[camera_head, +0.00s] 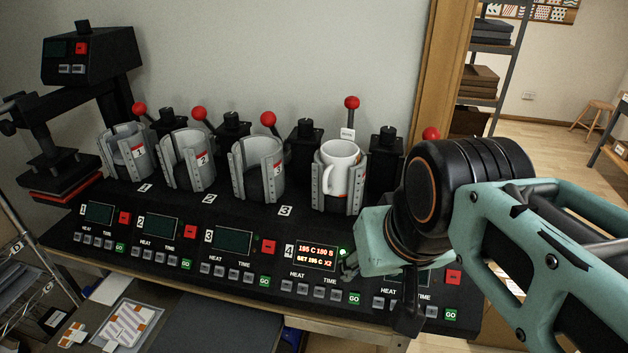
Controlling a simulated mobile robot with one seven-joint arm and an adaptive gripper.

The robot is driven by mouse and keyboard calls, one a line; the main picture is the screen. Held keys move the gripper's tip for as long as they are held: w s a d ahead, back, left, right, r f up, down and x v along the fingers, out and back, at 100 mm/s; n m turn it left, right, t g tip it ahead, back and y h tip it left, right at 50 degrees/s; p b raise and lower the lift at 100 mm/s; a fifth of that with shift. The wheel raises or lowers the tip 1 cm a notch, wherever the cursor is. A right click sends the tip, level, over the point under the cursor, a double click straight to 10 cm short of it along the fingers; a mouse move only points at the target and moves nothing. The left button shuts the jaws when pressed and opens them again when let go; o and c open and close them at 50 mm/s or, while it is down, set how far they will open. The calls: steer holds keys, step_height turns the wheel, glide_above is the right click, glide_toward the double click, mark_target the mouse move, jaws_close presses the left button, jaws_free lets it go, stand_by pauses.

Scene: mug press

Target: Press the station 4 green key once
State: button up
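The station 4 green GO key (354,298) is at the lower right of its panel, past a row of grey keys (318,291). The station 4 display (317,256) is lit with red and white text reading about 195 C, and a small green light (343,252) glows beside it. My gripper (378,292) is over the right part of this panel, just above and right of the green key in the picture. Its fingers are dark and partly hidden by my wrist, so I cannot tell how far apart they are. No contact with the key shows.
A white mug (340,168) sits in the station 4 clamp, its red-knobbed lever (351,103) upright with a tag. Stations 1, 2 and 3 have empty-looking clamps and dark displays. Another green GO key (450,314) is to the right. My arm hides much of the fifth panel.

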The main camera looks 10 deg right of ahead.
steer(key=shift+s+a, duration=0.1)
steer(key=shift+s, duration=0.05)
steer(key=shift+c, duration=0.9)
jaws_close()
stand_by(0.4)
